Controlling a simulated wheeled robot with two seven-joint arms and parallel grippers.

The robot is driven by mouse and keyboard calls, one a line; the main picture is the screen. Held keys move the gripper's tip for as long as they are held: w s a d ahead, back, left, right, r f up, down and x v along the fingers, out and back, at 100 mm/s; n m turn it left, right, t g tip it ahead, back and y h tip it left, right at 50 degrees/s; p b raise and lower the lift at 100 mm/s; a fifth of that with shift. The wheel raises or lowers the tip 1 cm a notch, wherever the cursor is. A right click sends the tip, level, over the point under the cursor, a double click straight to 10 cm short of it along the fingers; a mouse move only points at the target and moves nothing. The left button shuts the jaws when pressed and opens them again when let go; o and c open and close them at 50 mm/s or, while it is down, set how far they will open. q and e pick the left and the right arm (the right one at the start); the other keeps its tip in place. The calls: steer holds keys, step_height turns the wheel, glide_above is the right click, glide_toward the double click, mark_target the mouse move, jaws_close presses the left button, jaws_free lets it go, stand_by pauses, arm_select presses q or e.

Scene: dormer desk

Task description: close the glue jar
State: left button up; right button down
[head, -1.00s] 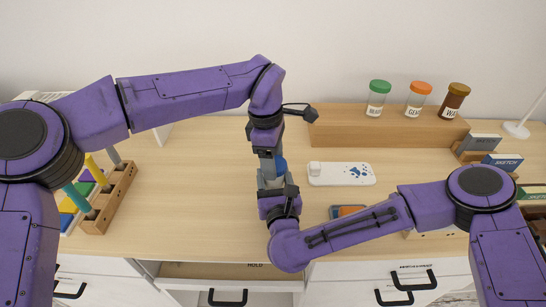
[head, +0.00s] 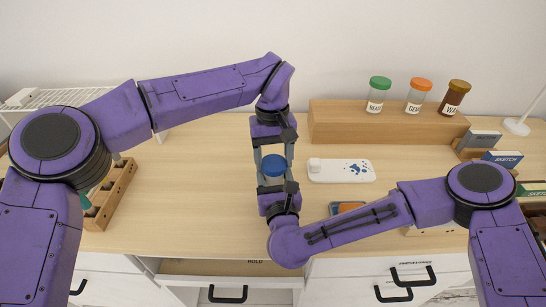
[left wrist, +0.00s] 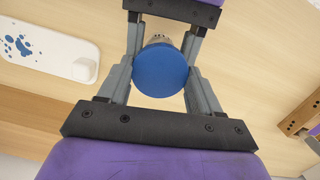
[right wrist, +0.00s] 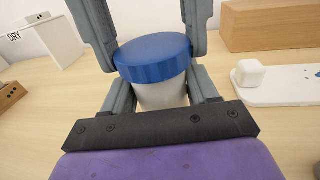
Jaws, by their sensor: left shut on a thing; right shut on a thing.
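The glue jar is white, with a blue lid (head: 273,165) on top, held between my two grippers over the middle of the desk. My left gripper (head: 272,153) comes from the far side, its fingers on either side of the lid, which faces its camera (left wrist: 160,72). My right gripper (head: 276,187) comes from the near side, shut around the white jar body (right wrist: 163,94). In the right wrist view the lid (right wrist: 153,58) sits on the jar's mouth with no clear gap. I cannot tell how tightly it is on.
A wooden block (head: 385,125) at the back carries jars with green, orange and brown lids. A wooden rack (head: 108,200) stands at left, partly behind my arm. A front drawer (head: 228,267) is slightly open.

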arm_select(q)
steer(key=m, duration=0.3)
steer(key=shift+m, duration=0.3)
steer(key=o, duration=1.1)
steer(key=shift+c, duration=0.3)
